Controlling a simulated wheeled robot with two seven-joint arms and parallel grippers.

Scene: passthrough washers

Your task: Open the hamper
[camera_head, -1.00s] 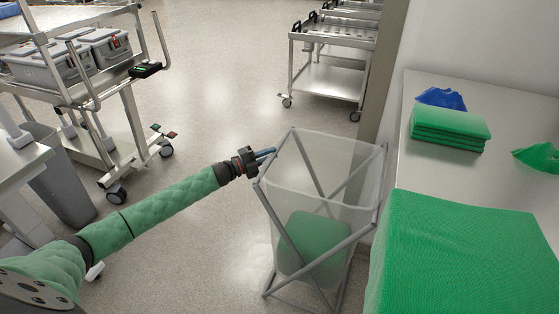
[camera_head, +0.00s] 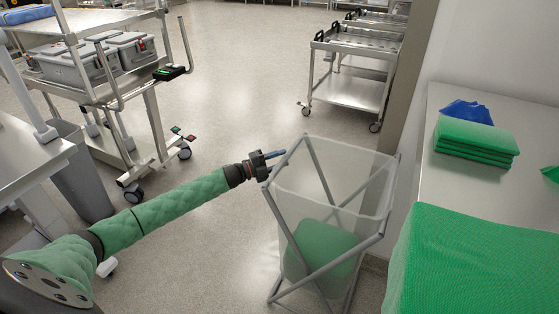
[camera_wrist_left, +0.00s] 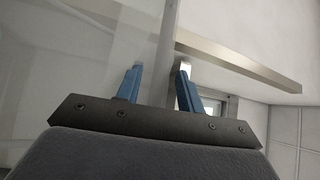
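The hamper (camera_head: 345,172) stands on the floor right of centre in the head view, a translucent bag in a grey metal frame with crossed legs. A green bundle (camera_head: 318,248) shows low inside it. My left gripper (camera_head: 275,154) is at the hamper's left upper rim, fingertips toward the frame tube. In the left wrist view its two blue fingers (camera_wrist_left: 157,82) are apart. A blurred grey upright bar and translucent sheet show beyond them; I cannot tell whether they touch. My right gripper is not in view.
A table (camera_head: 437,162) with folded green cloths (camera_head: 475,140) and a blue cloth (camera_head: 467,111) stands on the right. A steel cart (camera_head: 355,92) is behind the hamper. A trolley with grey cases (camera_head: 95,60) and a grey bin (camera_head: 85,185) stand left. The middle floor is clear.

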